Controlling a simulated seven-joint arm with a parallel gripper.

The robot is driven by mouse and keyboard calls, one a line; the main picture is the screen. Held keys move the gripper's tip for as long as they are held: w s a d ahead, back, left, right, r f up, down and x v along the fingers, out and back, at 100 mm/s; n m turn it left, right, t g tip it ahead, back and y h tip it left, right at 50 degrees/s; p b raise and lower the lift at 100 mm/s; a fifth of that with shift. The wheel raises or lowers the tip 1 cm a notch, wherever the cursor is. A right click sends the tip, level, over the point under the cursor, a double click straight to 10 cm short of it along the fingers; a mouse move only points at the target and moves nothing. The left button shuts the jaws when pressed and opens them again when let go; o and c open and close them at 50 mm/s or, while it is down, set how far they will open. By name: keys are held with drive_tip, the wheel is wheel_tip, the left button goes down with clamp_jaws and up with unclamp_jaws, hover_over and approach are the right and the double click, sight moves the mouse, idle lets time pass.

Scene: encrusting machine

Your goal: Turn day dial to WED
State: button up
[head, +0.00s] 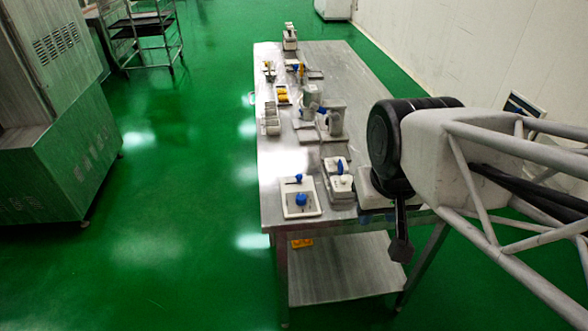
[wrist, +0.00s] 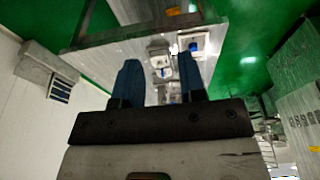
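A white panel (head: 289,211) lies at the near left corner of the steel table, with a larger blue knob (head: 301,199) and a smaller blue part on it. Its lettering is too small to read, so I cannot tell which day is set or whether this is the day dial. The panel also shows in the wrist view (wrist: 203,41). My gripper (wrist: 161,68) has two blue fingers spread apart with nothing held between them. It is away from the panel, near the table's right side. In the head view my arm mostly hides it.
A white device with blue parts (head: 341,185) stands just right of the panel. Several small devices and containers line the steel table (head: 350,75) farther back. A large metal cabinet (head: 60,150) stands at left. The green floor between is clear.

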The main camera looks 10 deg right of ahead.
drive_tip(key=o, duration=0.3)
drive_tip(key=shift+w, duration=0.15)
drive_tip(key=n+g, duration=0.3)
drive_tip(key=n, duration=0.4)
hover_over(301, 196)
drive_tip(key=shift+y, duration=0.3)
drive_tip(key=f, duration=1.8)
drive_tip(key=shift+s+d+f, duration=0.1)
drive_tip(key=shift+s+d, duration=0.1)
drive_tip(key=shift+d, duration=0.05)
drive_tip(key=shift+w+a+f, duration=0.1)
drive_tip(key=shift+w+f, duration=0.15)
drive_tip(key=shift+f, duration=0.1)
drive_tip(key=shift+f, duration=0.15)
drive_tip(key=shift+s+a+f, duration=0.1)
drive_tip(key=shift+f, duration=3.65)
